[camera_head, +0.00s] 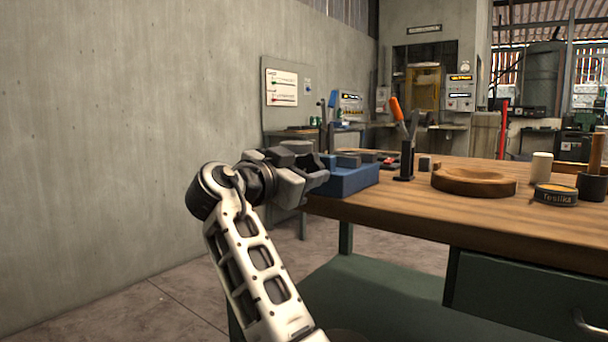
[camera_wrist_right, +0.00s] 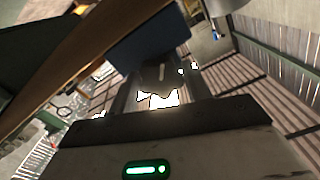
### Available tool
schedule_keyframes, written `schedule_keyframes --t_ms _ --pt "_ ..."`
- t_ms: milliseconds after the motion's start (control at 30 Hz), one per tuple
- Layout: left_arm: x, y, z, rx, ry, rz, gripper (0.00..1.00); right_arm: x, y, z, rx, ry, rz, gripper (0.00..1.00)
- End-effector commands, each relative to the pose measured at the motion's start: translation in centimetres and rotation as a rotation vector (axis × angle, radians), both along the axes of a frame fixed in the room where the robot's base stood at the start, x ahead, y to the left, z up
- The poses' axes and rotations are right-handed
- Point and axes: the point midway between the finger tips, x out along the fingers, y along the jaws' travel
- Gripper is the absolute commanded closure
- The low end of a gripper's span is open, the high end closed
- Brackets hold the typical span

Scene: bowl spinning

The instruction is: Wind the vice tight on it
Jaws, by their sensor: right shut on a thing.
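A blue vice (camera_head: 352,180) sits at the left end of the wooden workbench (camera_head: 450,217), with grey jaw parts on its top. Its blue body also shows beyond my fingers in the right wrist view (camera_wrist_right: 145,48). My right gripper (camera_head: 320,172) is at the vice's left end, level with its body. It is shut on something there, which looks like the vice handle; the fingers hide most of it. What sits between the vice jaws cannot be made out. My left gripper is in neither view.
A round wooden piece (camera_head: 474,182) lies on the bench. A tool holder (camera_head: 405,162) stands between it and the vice. A dark tin (camera_head: 555,195), a pale cup (camera_head: 541,167) and a dark cylinder (camera_head: 591,186) stand at right. A concrete wall (camera_head: 110,130) is at left.

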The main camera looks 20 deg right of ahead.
Motion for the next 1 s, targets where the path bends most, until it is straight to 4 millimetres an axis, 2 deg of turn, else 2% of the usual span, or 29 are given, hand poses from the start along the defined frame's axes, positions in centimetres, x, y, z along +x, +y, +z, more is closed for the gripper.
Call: schedule_keyframes --t_ms 600,633,700,1000 --pt "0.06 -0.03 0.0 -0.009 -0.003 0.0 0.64 0.01 0.07 -0.11 0.031 -0.033 0.0 0.74" --pt "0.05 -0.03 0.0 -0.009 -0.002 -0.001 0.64 0.0 0.06 -0.11 0.031 -0.033 0.0 0.46" --pt "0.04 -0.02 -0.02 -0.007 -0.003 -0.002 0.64 0.0 0.07 -0.09 0.03 -0.034 0.0 0.3" --pt "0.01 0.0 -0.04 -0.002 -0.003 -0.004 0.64 -0.06 0.14 -0.01 0.027 -0.033 0.0 0.3"
